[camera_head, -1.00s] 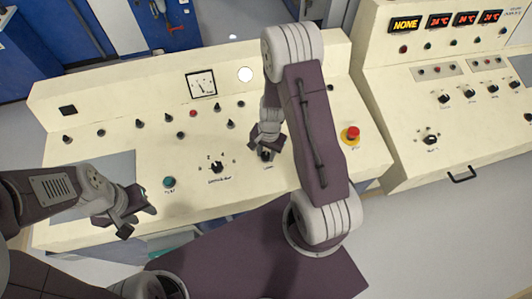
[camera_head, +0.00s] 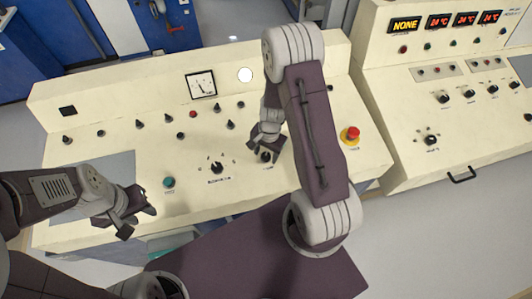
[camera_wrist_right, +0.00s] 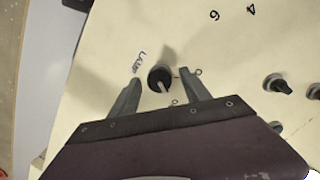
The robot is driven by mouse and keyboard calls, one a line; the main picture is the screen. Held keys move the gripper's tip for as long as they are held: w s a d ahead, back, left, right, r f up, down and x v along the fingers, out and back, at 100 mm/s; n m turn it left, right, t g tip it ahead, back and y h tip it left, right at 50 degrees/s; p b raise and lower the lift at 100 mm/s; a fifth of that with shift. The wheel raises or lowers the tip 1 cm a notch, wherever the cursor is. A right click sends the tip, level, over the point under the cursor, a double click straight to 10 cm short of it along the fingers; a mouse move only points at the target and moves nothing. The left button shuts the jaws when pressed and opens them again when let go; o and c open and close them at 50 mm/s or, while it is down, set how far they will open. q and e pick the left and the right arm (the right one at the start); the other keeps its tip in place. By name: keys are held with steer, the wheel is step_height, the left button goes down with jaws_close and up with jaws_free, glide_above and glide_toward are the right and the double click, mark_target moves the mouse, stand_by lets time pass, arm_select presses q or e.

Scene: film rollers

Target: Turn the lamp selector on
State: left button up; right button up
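The lamp selector (camera_head: 266,157) is a black round knob with a pale pointer on the cream console. In the right wrist view the knob (camera_wrist_right: 160,78) sits beside a label that looks like "LAMP", with small marks around it. My right gripper (camera_head: 264,146) is just over it. In the wrist view my right gripper (camera_wrist_right: 158,86) is open, with one finger on each side of the knob and a visible gap to both. Whether the fingertips are down at knob height is unclear. My left gripper (camera_head: 139,212) hangs over the console's front left, its fingers apart and empty.
A larger numbered knob (camera_head: 217,168) and a green button (camera_head: 169,182) are left of the lamp selector. A red emergency button (camera_head: 351,134) is to the right. Several small knobs and a meter (camera_head: 201,84) are behind. A second console (camera_head: 410,160) stands at right.

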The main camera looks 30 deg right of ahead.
mark_target(268, 155)
steer(key=r, duration=0.6)
steer(key=r+p, duration=0.1)
steer(key=r, duration=0.2)
steer(key=shift+s+d, duration=0.2)
steer(key=shift+d, duration=0.05)
